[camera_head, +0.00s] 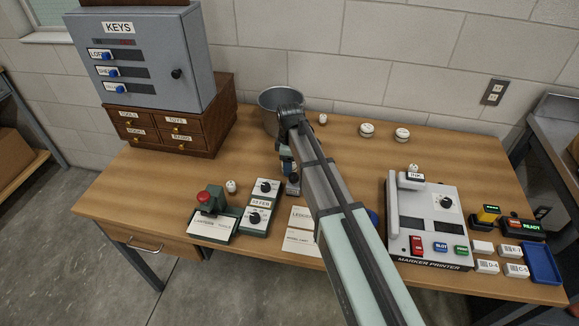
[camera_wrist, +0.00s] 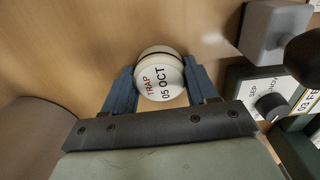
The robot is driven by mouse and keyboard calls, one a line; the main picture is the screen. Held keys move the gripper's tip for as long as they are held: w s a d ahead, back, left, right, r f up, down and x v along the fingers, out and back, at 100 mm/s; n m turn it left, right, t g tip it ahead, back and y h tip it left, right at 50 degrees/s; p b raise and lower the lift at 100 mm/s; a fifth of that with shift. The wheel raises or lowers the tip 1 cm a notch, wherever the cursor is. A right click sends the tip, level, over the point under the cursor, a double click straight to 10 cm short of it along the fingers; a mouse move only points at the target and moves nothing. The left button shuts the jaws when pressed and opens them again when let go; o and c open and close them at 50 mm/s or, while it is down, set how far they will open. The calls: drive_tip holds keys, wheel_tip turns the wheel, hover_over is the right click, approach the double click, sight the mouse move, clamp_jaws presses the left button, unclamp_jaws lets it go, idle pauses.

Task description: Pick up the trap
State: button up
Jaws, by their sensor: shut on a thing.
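The trap (camera_wrist: 160,80) is a small round white thing with a tan rim, marked "TRAP 05 OCT", in the wrist view. My gripper (camera_wrist: 158,72) has a blue finger on each side of it, shut on it. The label faces the wrist camera. Whether the trap touches the wooden top below cannot be told.
A metal pot (camera_head: 281,101) stands behind my gripper. A dial box (camera_head: 262,205) is just left of it, and a marker printer (camera_head: 436,222) is to the right. A drawer chest (camera_head: 172,133) bears a key cabinet (camera_head: 140,60). Two round white things (camera_head: 402,135) sit at the back.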

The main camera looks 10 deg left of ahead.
drive_tip(key=shift+r, duration=0.1)
wheel_tip(320, 180, up, 10)
drive_tip(key=shift+f, duration=0.2)
drive_tip(key=shift+d+r, duration=0.15)
drive_tip(key=w+d+m, duration=0.2)
drive_tip(key=w+d, duration=0.4)
drive_tip(key=d, duration=1)
drive_tip(key=w+d+m, duration=0.3)
drive_tip(key=w+d, duration=0.3)
drive_tip(key=d, duration=1)
drive_tip(key=w+d+m, duration=0.2)
drive_tip(key=w+d, duration=0.4)
drive_tip(key=d, duration=0.9)
drive_tip(key=n, duration=0.7)
hover_over(436, 143)
drive_tip(key=shift+s+f, duration=0.1)
drive_tip(key=shift+f, duration=4.8)
drive_tip(key=shift+f, duration=0.15)
